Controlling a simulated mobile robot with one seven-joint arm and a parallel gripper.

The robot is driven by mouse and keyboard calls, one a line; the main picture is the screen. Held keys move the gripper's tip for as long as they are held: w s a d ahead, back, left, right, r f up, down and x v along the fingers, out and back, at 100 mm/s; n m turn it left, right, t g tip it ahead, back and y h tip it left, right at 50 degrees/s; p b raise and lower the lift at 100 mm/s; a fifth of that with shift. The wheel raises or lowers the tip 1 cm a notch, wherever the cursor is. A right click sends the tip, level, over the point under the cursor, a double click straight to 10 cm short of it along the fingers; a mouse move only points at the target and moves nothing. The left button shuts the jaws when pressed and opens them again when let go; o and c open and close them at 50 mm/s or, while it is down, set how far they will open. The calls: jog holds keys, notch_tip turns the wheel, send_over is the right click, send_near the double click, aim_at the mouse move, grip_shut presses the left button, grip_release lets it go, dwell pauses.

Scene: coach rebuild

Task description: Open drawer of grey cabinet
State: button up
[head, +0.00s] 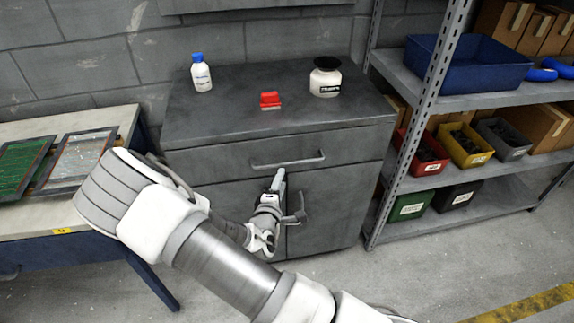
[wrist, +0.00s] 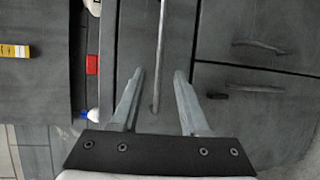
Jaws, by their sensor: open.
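The grey cabinet (head: 190,128) stands against the wall. Its drawer (head: 225,164) is the wide top front panel and looks shut, flush with the front. The drawer has a long bar handle (head: 288,163). My gripper (head: 278,180) is in front of the cabinet, just below the handle in the head view. In the wrist view my gripper (wrist: 160,75) is open, and the handle (wrist: 161,45) runs lengthwise between its two fingers, touching neither in the picture. How far the fingertips are from the drawer front is hard to tell.
On the cabinet top stand a blue-capped bottle (head: 201,73), a red object (head: 270,99) and a white jar (head: 325,78). Two doors with handles (head: 299,206) lie below the drawer. A shelf rack (head: 470,185) stands close on the right, a workbench (head: 95,120) on the left.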

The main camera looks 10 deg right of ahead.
aim_at(287, 163)
jog(key=x, duration=0.9)
jog(key=shift+w+b, duration=0.25)
jog(key=shift+b, duration=0.1)
grip_shut()
dwell(0.9)
